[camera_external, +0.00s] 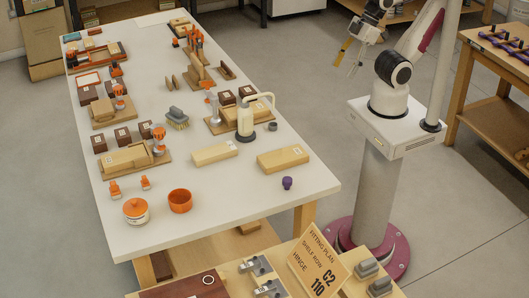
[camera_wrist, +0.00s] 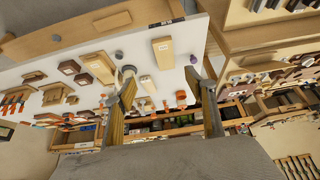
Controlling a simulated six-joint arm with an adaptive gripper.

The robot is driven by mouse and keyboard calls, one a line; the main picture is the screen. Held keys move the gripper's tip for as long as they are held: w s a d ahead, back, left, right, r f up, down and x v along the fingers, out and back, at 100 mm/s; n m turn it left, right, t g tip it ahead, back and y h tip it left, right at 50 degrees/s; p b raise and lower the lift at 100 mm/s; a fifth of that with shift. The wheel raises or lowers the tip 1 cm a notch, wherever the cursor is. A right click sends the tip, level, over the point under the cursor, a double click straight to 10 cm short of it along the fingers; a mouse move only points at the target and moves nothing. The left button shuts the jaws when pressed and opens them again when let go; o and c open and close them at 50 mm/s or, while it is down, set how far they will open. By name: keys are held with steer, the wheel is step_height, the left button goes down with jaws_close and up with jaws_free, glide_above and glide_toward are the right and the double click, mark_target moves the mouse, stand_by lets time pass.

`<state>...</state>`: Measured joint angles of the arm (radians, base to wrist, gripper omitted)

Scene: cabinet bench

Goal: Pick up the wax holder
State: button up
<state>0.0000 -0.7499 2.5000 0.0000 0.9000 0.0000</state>
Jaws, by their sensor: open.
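No thing on the white bench (camera_external: 240,205) is plainly marked as the wax holder, and I cannot tell which one it is. Small round things there include an orange open bowl (camera_external: 180,201), a pale jar with an orange lid (camera_external: 136,210) and a small purple piece (camera_external: 287,183). The purple piece also shows in the wrist view (camera_wrist: 193,59). My gripper (camera_external: 345,68) is raised right of the bench, well apart from everything on it. In the wrist view my gripper (camera_wrist: 162,78) has its two fingers wide apart with nothing held between them.
Two pale wood blocks (camera_external: 283,160) (camera_external: 214,154) lie near the right end. A sign board (camera_external: 319,262) stands on a lower front table. The bench's front right corner is mostly clear.

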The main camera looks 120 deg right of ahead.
steer(key=c, duration=0.5)
steer(key=shift+c, duration=0.2)
steer(key=shift+a, duration=0.1)
